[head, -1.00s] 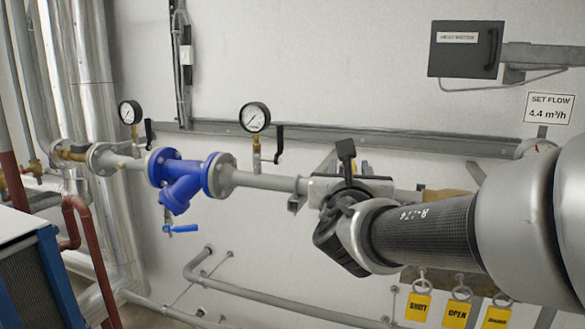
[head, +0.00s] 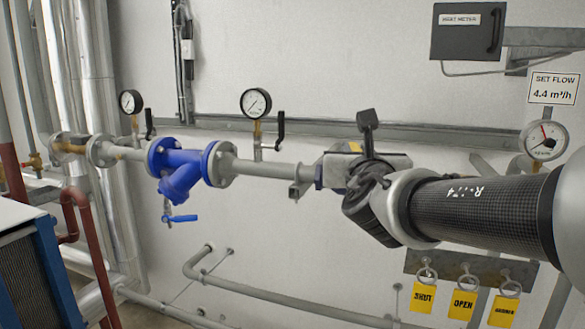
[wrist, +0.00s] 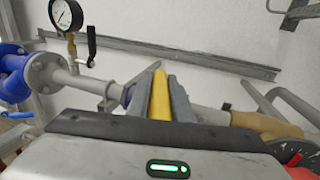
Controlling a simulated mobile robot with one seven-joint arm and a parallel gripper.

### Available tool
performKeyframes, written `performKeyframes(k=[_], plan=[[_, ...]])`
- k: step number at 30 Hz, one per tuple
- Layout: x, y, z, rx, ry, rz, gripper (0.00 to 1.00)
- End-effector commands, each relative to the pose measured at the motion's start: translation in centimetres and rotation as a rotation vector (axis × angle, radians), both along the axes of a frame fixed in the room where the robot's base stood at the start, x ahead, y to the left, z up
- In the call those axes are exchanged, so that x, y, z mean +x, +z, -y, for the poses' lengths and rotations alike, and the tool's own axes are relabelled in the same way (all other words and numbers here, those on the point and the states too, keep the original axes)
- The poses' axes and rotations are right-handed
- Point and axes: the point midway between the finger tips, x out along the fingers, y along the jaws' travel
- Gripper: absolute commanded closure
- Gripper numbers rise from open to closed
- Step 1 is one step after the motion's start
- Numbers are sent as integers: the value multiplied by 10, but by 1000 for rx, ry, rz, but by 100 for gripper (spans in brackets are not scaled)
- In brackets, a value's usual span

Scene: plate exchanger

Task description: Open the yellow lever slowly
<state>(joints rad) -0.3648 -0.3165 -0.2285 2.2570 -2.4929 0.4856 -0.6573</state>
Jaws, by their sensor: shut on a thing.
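The yellow lever (wrist: 159,95) stands between the two grey fingers of my gripper (wrist: 161,88) in the wrist view, and the fingers are shut on it. Its lower end is hidden by the gripper body. In the head view only a small yellow patch of the lever (head: 355,147) shows above my gripper (head: 362,160), at the valve on the grey horizontal pipe (head: 265,169). My gripper and wrist cover most of the valve there.
A blue strainer (head: 181,172) and two dial gauges with black handles sit along the pipe to the left. A red-needle gauge (head: 544,140) is at the right. Yellow tags (head: 464,304) hang below my arm. A grey lower pipe (head: 285,297) runs along the wall.

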Motion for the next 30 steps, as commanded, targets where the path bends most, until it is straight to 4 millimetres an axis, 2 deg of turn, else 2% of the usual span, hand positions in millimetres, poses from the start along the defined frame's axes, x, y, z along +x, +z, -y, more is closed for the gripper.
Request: performKeyframes(k=[1,15,16,18,30], plan=[[-1,-4,0,-1,15,6,100],[-3,1,3,-8,41,-1,100],[-3,1,3,-8,41,-1,76],[-3,1,3,-8,41,-1,64],[-9,2,4,-6,38,1,62]])
